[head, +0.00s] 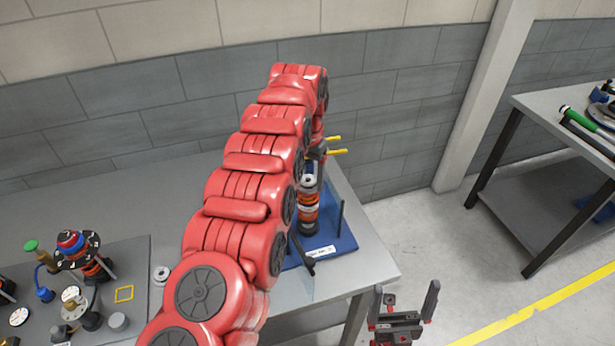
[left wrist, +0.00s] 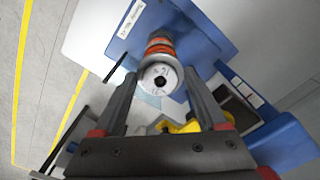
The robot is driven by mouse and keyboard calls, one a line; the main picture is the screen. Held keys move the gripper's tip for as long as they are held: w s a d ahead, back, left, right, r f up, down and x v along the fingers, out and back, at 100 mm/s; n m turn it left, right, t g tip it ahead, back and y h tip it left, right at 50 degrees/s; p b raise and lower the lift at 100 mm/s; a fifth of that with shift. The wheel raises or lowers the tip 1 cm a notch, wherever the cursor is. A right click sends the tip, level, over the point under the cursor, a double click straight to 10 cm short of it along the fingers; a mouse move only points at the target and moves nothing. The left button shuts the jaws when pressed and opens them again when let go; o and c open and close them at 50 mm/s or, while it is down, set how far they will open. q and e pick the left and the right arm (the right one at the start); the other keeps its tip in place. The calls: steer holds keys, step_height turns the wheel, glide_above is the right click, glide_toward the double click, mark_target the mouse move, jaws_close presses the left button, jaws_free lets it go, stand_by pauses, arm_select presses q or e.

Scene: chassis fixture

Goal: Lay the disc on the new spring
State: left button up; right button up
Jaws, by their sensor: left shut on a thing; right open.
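In the left wrist view a pale grey disc (left wrist: 158,79) with a dark centre hole sits between the fingertips of my left gripper (left wrist: 159,82), which is shut on it. Behind it is the orange spring (left wrist: 158,48), in line with the disc; I cannot tell whether they touch. In the head view the orange and black spring (head: 308,213) stands upright on the blue base (head: 338,240), below a pale part at my left gripper. My red left arm hides much of that gripper. My right gripper (head: 404,302) is open and empty, low in front of the table.
A dark mat (head: 135,262) at the left holds a second spring assembly (head: 90,262), a yellow square frame (head: 124,294) and several small parts. A small ring (head: 161,274) lies near its edge. Thin dark posts rise from the blue base. Another table (head: 540,105) stands at the right.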

stand_by(0.3)
arm_select(q)
steer(key=shift+f+b, duration=0.2)
steer(key=shift+b, duration=0.25)
steer(key=o, duration=1.4)
steer(key=shift+r, duration=0.1)
steer(key=shift+w+r, duration=0.1)
steer(key=shift+r, duration=0.4)
step_height(320, 180, up, 6)
steer(key=p, duration=0.4)
steer(key=shift+f, duration=0.1)
